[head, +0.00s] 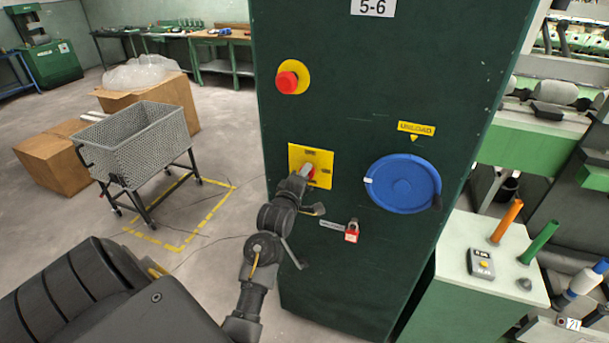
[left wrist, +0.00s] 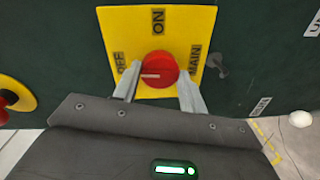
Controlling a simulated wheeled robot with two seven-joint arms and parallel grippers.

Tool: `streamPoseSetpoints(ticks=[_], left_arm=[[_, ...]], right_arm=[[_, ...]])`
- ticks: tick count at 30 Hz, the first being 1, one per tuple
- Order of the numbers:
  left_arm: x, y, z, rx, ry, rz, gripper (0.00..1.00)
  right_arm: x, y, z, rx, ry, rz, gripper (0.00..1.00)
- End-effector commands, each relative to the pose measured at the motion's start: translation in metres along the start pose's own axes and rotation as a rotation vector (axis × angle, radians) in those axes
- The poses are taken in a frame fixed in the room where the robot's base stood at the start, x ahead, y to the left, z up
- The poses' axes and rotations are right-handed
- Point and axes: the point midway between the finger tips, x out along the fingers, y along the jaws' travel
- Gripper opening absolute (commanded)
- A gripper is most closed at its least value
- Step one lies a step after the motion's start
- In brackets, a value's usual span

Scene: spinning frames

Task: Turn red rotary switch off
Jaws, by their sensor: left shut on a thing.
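The red rotary switch (left wrist: 158,69) sits on a yellow square plate (left wrist: 190,22) on the dark green cabinet. In the left wrist view the plate reads OFF at left, ON at top and MAIN at right. A pale mark on the knob lies roughly level, on its left part, toward the OFF side. My left gripper (left wrist: 158,88) has its two fingers on either side of the knob, shut on it. In the head view the left gripper (head: 305,172) covers part of the switch and plate (head: 323,158). My right gripper is not in view.
A red emergency button (head: 287,82) is above the switch. A wire cart (head: 135,143) stands at left. A side table (head: 462,222) is at right.

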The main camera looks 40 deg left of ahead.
Motion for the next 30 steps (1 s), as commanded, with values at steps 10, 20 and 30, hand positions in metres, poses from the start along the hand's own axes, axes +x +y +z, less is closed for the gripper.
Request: streamPoseSetpoints(ticks=[10,20,30], left_arm=[[0.0,0.0012,-0.0008,-0.085,-0.004,0.004,0.19],[0.0001,0.001,-0.0007,-0.093,-0.005,0.004,0.19],[0.0,0.0006,-0.0005,-0.091,-0.005,0.002,0.64]], right_arm=[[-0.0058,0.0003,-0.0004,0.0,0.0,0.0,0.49],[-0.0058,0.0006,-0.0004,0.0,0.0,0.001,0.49],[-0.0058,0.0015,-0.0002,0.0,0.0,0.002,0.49]])
